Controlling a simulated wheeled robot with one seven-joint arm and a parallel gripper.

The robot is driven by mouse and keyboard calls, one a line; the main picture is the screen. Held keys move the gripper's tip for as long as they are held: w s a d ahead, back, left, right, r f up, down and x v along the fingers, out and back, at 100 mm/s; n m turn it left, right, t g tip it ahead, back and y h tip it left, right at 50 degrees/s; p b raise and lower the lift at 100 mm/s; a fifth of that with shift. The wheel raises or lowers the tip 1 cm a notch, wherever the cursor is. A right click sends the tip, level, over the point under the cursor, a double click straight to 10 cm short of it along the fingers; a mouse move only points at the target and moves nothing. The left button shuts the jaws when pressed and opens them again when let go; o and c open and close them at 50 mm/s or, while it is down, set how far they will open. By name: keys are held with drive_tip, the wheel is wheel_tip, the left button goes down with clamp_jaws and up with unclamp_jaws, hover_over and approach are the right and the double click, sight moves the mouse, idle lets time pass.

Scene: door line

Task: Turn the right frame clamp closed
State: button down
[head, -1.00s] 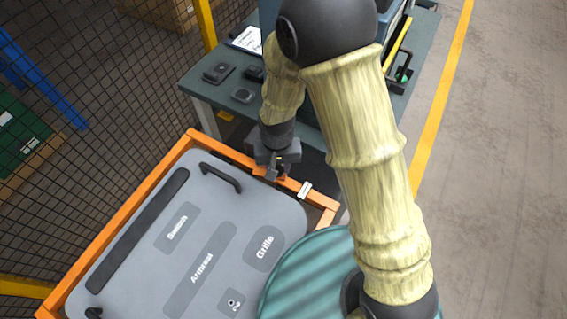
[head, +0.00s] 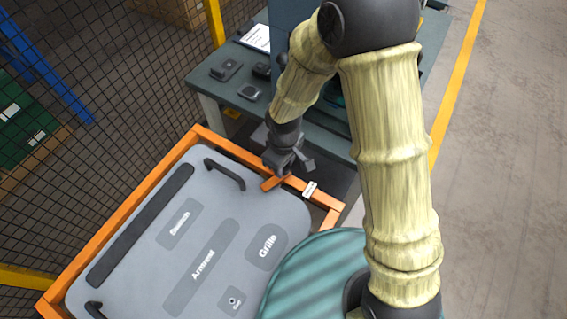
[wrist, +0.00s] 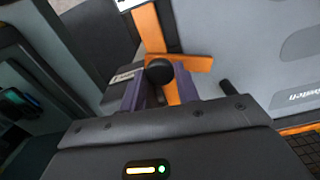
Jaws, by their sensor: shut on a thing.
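The right frame clamp shows in the wrist view as an orange bar (wrist: 195,63) with a round black knob (wrist: 159,71). In the head view its orange bar (head: 271,184) sticks out from the frame rail over the edge of the grey panel (head: 205,215). My gripper (head: 280,175) is at the frame's far rail, at the clamp. In the wrist view its purple fingers (wrist: 160,88) stand on either side of the clamp just by the knob and are shut on it. The gripped part is partly hidden by the fingers and the gripper body.
The orange frame (head: 120,217) surrounds the panel, which has black handles (head: 226,173). A white tag (head: 310,188) is on the rail right of the clamp. A dark table (head: 215,88) with small black devices stands behind. A mesh fence (head: 120,120) runs along the left.

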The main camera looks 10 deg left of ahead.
drive_tip(key=shift+n, duration=0.5)
drive_tip(key=c, duration=1)
unclamp_jaws()
drive_tip(key=shift+c, duration=0.2)
drive_tip(key=shift+r, duration=0.1)
wheel_tip(320, 180, up, 17)
drive_tip(key=shift+r+b, duration=0.15)
drive_tip(key=shift+b, duration=0.25)
drive_tip(key=shift+c, duration=0.3)
